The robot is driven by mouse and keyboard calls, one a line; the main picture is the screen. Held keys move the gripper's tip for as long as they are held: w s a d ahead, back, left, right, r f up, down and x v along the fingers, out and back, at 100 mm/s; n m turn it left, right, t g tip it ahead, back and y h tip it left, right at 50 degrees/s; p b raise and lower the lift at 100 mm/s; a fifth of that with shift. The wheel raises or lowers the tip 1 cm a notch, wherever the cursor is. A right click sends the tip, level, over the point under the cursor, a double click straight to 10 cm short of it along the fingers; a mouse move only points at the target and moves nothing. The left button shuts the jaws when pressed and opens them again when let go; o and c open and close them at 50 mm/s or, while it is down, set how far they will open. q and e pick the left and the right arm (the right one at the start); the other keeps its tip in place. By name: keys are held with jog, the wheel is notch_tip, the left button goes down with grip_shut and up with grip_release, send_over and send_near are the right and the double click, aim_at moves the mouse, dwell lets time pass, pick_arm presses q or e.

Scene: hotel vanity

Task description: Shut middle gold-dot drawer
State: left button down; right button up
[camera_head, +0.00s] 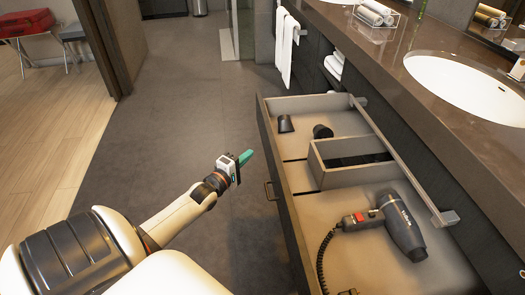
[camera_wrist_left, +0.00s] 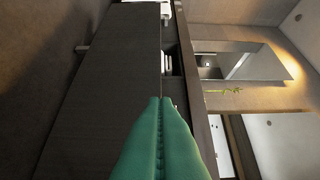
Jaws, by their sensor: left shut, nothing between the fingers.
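The drawer (camera_head: 281,188) under the vanity counter stands pulled out, with a dark front and a handle (camera_head: 268,192) on its outer face. I cannot make out a gold dot on it. My left gripper (camera_head: 247,156) is shut and empty, with green fingers, in the air just left of the drawer front and apart from it. In the left wrist view the shut green fingers (camera_wrist_left: 160,105) point along a dark cabinet front (camera_wrist_left: 110,90). My right gripper is not in view.
The drawer holds a hair dryer (camera_head: 402,226), its dark nozzles (camera_head: 285,124) and a divider box (camera_head: 320,164). A cord hangs at its near end. The counter (camera_head: 415,105) with sinks runs along the right. White towels (camera_head: 285,48) hang beyond. The grey floor left of the drawer is clear.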

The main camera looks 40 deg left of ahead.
aim_at(270, 145)
pick_arm(q)
jog(key=w, duration=0.1)
jog(key=w+d, duration=0.1)
jog(key=w, duration=0.1)
jog(key=w+d, duration=0.1)
jog(key=w, duration=0.1)
jog(key=shift+d+b, duration=0.25)
jog(key=shift+b, duration=0.05)
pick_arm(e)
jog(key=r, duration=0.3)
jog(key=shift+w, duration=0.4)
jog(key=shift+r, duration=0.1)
